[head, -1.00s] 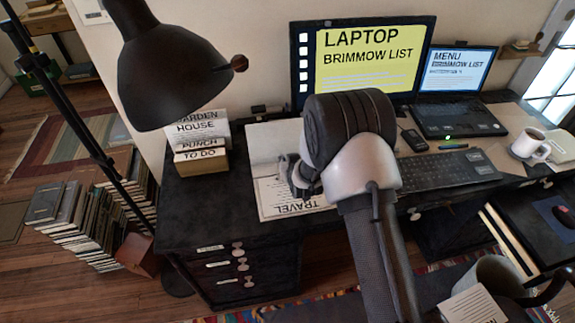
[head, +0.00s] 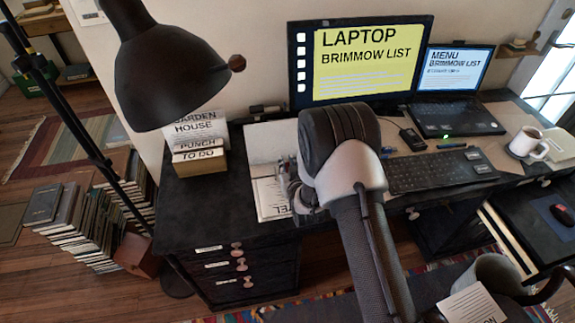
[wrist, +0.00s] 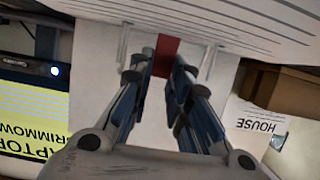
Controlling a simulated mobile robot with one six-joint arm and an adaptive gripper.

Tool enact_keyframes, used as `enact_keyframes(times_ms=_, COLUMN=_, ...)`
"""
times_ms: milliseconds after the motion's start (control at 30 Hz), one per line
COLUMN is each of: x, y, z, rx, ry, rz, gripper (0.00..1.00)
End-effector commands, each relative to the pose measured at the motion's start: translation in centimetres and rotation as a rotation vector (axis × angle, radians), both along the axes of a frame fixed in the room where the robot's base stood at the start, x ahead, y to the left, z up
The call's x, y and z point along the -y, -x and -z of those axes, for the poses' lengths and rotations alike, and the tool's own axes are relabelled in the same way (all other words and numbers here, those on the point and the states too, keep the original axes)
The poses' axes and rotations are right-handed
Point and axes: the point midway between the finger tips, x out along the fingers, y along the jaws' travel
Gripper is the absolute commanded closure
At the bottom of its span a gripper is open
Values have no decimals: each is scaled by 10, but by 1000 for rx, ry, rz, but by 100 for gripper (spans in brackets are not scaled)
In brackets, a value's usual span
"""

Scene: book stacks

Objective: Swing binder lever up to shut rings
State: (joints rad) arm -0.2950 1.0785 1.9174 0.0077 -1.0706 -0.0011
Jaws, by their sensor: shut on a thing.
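The binder (head: 268,148) lies open on the dark desk, with a printed page (head: 268,200) on its near side, partly hidden by my arm. In the wrist view, lined paper (wrist: 215,15) shows at the top. Two thin pale prongs, which look like binder rings (wrist: 208,62), stand on either side of my fingertips. A red tab, apparently the lever (wrist: 165,52), sits between the fingertips. My gripper (wrist: 161,68) is shut on it. In the head view my gripper (head: 297,188) is low over the binder's right side, its fingertips hidden. Whether the rings are open is unclear.
A box of cards (head: 200,158) stands left of the binder. A keyboard (head: 440,170), laptop (head: 455,115), monitor (head: 360,62) and mug (head: 528,143) are to the right. A black lamp (head: 170,75) hangs over the desk's left end.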

Motion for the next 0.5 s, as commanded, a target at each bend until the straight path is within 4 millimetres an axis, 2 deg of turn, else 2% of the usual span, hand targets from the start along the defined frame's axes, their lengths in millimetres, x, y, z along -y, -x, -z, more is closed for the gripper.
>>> enact_keyframes(times_ms=33, x=0, y=1, z=1, rx=-3, ry=1, rz=0, gripper=100)
enact_keyframes(times_ms=67, x=0, y=1, z=1, rx=-3, ry=1, rz=0, gripper=81)
enact_keyframes(times_ms=167, x=0, y=0, z=1, rx=-2, ry=1, rz=0, gripper=74)
enact_keyframes(times_ms=500, x=0, y=1, z=0, rx=-1, ry=0, rz=0, gripper=73)
